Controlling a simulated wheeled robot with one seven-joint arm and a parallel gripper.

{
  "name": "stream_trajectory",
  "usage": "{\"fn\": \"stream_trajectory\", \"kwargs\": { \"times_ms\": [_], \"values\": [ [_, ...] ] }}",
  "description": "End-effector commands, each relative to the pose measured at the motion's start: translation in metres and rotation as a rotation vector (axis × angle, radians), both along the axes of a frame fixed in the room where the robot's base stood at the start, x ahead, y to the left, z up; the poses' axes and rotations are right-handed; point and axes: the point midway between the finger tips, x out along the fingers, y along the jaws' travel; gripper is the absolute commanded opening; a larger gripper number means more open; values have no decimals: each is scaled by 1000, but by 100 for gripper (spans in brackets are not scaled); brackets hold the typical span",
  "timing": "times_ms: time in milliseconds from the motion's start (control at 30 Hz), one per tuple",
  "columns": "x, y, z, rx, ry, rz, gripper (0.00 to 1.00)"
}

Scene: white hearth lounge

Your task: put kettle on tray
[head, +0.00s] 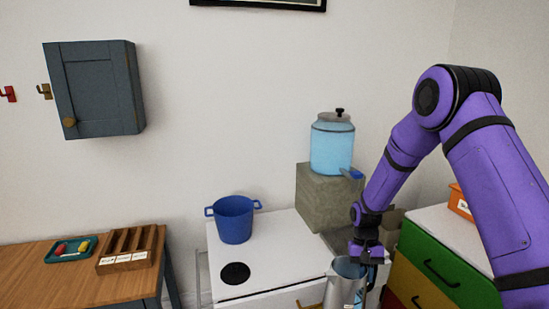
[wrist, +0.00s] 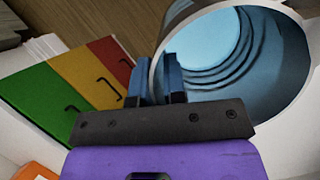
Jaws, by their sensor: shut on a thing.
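The kettle (head: 342,287) is a grey metal jug at the lower middle of the head view, cut off by the bottom edge. My gripper (head: 367,257) is at its upper right side and shut on it, seemingly at the dark handle. In the wrist view the kettle (wrist: 292,25) shows its round open mouth with a pale blue inside. A small teal tray (head: 50,255) lies on the wooden table at the far left, holding small red and yellow things.
A blue pot (head: 235,222) stands on the white stove (head: 285,265), beside a black burner. A blue-glass dispenser (head: 332,150) stands on a grey block. A coloured drawer cabinet (head: 440,265) is at the right. A wooden divided box (head: 128,265) sits right of the tray on the table (head: 60,287).

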Motion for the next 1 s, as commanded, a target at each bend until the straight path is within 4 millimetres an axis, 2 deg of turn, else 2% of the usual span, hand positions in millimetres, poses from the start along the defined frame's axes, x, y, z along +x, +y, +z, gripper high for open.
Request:
{"fn": "stream_trajectory", "kwargs": {
  "times_ms": [100, 300, 1000],
  "values": [
    [10, -23, -4, 0, -1, 112, 0],
    [16, -39, -6, 2, -1, 196, 0],
    [16, -40, -6, 1, -3, 200, 0]
  ]
}}
